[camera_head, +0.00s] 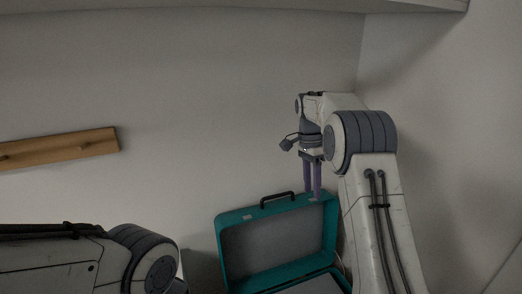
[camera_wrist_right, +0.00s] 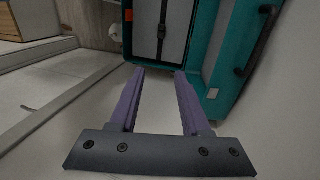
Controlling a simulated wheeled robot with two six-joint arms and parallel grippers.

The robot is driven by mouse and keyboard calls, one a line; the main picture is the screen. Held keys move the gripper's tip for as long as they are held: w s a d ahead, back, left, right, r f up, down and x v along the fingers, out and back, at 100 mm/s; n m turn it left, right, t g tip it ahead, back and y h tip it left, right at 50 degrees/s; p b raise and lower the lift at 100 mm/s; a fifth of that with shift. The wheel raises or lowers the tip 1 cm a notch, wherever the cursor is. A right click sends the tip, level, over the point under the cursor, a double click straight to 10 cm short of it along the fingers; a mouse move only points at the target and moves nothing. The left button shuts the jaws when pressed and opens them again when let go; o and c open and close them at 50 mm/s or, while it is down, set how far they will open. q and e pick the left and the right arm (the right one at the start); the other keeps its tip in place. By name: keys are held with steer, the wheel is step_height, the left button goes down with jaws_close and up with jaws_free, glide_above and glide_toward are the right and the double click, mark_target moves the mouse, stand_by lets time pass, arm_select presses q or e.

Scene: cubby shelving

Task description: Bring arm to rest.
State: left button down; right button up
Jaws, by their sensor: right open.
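My right gripper (camera_head: 313,178) is raised at the right of the head view, fingers pointing down just above the top edge of a teal case (camera_head: 228,250). Its two purple fingers are apart with nothing between them; they also show in the right wrist view (camera_wrist_right: 158,100). The teal case (camera_wrist_right: 208,45) is open, with its lid up and a black handle (camera_head: 278,199) on top. I cannot tell whether the fingers touch the lid. My left arm comes in at the lower left of the head view; its gripper is out of the picture.
A wooden peg rail (camera_head: 60,148) is on the wall at the left. A shelf board (camera_head: 240,7) runs overhead. A side wall (camera_head: 455,150) stands close to the right of my right arm. The wall area between the rail and the right arm is clear.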

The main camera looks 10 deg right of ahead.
steer(key=s+a+r+n+t, duration=0.1)
steer(key=s+a+n, duration=0.55)
steer(key=a, duration=0.35)
steer(key=s+a+r+n+t, duration=0.1)
steer(key=s+a+r+n, duration=0.1)
steer(key=s+a+n, duration=0.6)
steer(key=s+a+f+n, duration=0.1)
steer(key=s+n, duration=0.2)
steer(key=s, duration=0.3)
steer(key=s+a+f+n+y, duration=0.1)
steer(key=s+a+f+n, duration=0.1)
steer(key=s, duration=0.5)
steer(key=s+a+f+n, duration=0.2)
steer(key=s+n, duration=0.2)
steer(key=s, duration=0.2)
steer(key=shift+s+a+f+t, duration=0.15)
steer(key=shift+a+f+t, duration=0.05)
steer(key=shift+a+t, duration=0.1)
steer(key=shift+s, duration=0.1)
